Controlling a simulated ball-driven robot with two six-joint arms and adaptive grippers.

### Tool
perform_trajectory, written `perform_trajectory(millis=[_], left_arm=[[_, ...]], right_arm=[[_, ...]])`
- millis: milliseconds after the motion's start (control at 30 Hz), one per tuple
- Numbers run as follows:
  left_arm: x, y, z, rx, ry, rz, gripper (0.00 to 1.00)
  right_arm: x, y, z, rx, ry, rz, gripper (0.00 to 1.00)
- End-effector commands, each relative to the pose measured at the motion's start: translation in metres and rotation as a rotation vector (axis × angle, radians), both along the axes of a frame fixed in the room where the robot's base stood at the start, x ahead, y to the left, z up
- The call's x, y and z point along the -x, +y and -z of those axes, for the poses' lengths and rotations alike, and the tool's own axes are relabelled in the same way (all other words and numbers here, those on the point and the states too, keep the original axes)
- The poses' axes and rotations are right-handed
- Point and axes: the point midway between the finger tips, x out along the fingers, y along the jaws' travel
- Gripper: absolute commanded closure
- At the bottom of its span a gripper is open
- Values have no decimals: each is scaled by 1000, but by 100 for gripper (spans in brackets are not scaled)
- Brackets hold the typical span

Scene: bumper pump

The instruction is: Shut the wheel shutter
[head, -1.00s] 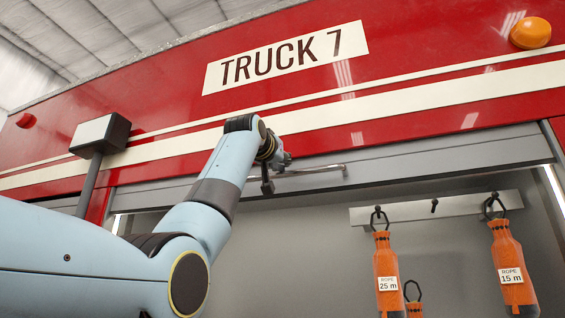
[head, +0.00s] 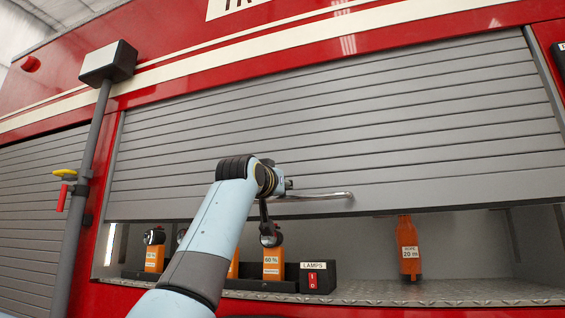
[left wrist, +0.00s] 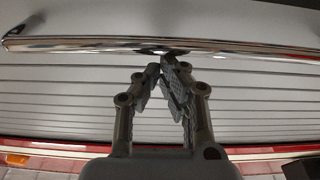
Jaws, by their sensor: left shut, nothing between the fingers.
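The grey slatted wheel shutter (head: 400,130) is drawn most of the way down over the red truck's compartment. A gap is open between its lower edge and the tread-plate floor. A shiny bar handle (head: 325,195) runs along its lowest slat. My left gripper (head: 264,210) is at the left part of this handle. In the left wrist view its fingers (left wrist: 163,68) are shut with their tips together, right at the bar (left wrist: 90,45), with nothing between them. Whether the tips touch the bar is unclear. My right gripper is out of view.
Behind the gap stand orange lamps (head: 271,264), a black LAMPS box (head: 318,278) and an orange rope bag (head: 409,250) on the tread plate (head: 450,291). A grey post (head: 84,180) with a yellow-topped red handle (head: 63,190) stands left, before another closed shutter (head: 35,220).

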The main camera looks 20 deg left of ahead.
Motion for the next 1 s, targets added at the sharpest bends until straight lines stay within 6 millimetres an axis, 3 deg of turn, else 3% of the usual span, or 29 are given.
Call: perform_trajectory(millis=[33, 200, 500, 700, 1000], left_arm=[[-2, 0, 32, 0, 17, 1, 100], [-2, 0, 89, -1, 17, 1, 100], [-1, 0, 162, -1, 13, 1, 100], [-1, 0, 186, 0, 12, 1, 100], [-1, 0, 193, 0, 10, 0, 100]], right_arm=[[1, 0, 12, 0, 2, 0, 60], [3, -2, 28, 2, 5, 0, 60], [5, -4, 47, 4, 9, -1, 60], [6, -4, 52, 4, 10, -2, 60], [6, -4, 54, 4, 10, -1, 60]])
